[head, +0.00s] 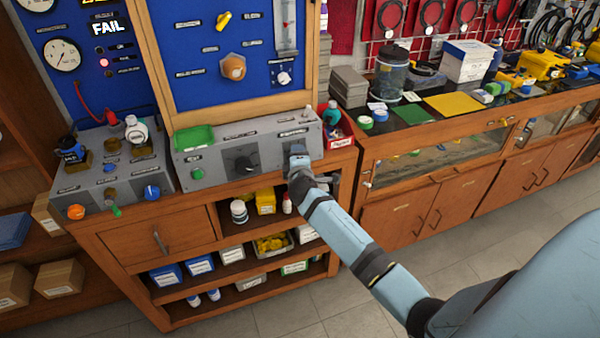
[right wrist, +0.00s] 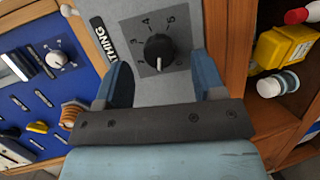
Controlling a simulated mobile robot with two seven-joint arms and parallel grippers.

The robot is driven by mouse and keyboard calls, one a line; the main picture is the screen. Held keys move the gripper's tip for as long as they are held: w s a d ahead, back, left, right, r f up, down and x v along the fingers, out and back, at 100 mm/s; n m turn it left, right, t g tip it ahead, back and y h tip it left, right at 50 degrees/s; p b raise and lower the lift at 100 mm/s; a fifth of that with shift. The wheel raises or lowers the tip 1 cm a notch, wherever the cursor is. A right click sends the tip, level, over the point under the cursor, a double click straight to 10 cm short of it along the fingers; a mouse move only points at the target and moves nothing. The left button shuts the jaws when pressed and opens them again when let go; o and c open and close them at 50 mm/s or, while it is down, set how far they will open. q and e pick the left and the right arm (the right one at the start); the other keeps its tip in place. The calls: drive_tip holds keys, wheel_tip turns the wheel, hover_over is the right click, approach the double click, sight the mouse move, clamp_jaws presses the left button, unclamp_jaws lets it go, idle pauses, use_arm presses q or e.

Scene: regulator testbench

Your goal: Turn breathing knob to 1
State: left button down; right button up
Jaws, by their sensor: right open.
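The breathing knob (right wrist: 158,47) is round and black on a grey dial plate. A label beside it reads "THING" in its visible part. The knob's pale pointer mark faces the lower edge of the wrist picture, toward my gripper. In the head view my right gripper (head: 297,156) is at the right end of the grey console and covers this knob. My left gripper is not in view.
The grey console (head: 217,150) also carries another black knob (head: 243,163), a green tray (head: 194,139) and a green button (head: 197,174). A blue panel stands behind it. At the left, a display (head: 108,28) reads FAIL. A red-and-white box (head: 340,131) stands close right of the console.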

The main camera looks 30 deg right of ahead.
drive_tip(key=v, duration=1.1)
drive_tip(key=shift+s, duration=0.2)
drive_tip(key=shift+r, duration=0.15)
